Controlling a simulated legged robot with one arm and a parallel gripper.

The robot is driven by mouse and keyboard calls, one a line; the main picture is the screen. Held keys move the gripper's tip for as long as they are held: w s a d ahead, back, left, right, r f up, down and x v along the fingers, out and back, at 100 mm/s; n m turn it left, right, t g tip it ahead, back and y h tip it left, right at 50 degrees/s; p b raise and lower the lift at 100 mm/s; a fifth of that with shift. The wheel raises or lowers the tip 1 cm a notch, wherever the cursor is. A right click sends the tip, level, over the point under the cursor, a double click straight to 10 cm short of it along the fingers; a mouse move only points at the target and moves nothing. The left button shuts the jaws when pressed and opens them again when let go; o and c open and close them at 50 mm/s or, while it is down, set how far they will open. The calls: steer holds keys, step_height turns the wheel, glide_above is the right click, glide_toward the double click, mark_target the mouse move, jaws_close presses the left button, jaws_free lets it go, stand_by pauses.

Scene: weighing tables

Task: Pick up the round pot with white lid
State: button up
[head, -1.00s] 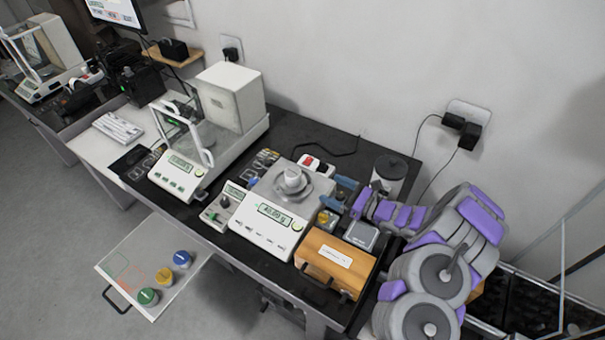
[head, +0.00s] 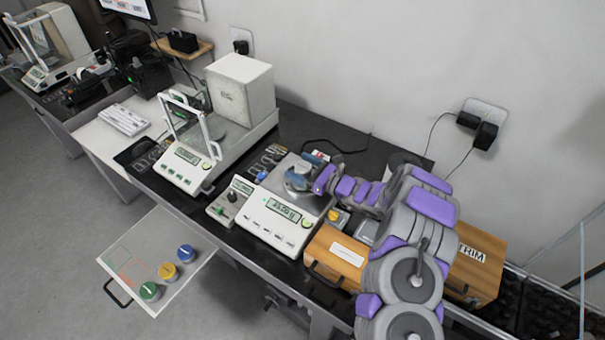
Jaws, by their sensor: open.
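The round pot with white lid (head: 302,168) stands on the pan of the front balance (head: 268,222), whose display is lit. My gripper (head: 299,172) reaches in from the right, with its blue-grey jaws open and around or just above the pot. The jaws hide much of the pot, and I cannot tell whether they touch it.
A glass-shielded balance (head: 187,166) stands to the left. A small control box (head: 228,203) sits beside the front balance. A wooden box (head: 337,254) is right of it, under my arm. Green (head: 149,291), yellow (head: 168,271) and blue (head: 186,253) lidded pots stand on a low board.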

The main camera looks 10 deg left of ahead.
steer(key=shift+w+a+f, duration=0.1)
steer(key=shift+w+a, duration=0.1)
steer(key=shift+a, duration=0.5)
steer(key=shift+w+d+r, duration=0.15)
steer(key=shift+d+r, duration=0.05)
steer(key=shift+d, duration=0.15)
steer(key=shift+a+f, duration=0.1)
steer(key=shift+a, duration=0.35)
steer(key=c, duration=0.8)
steer(key=shift+d, duration=0.2)
steer(key=shift+c, duration=1.3)
steer(key=shift+d, duration=0.15)
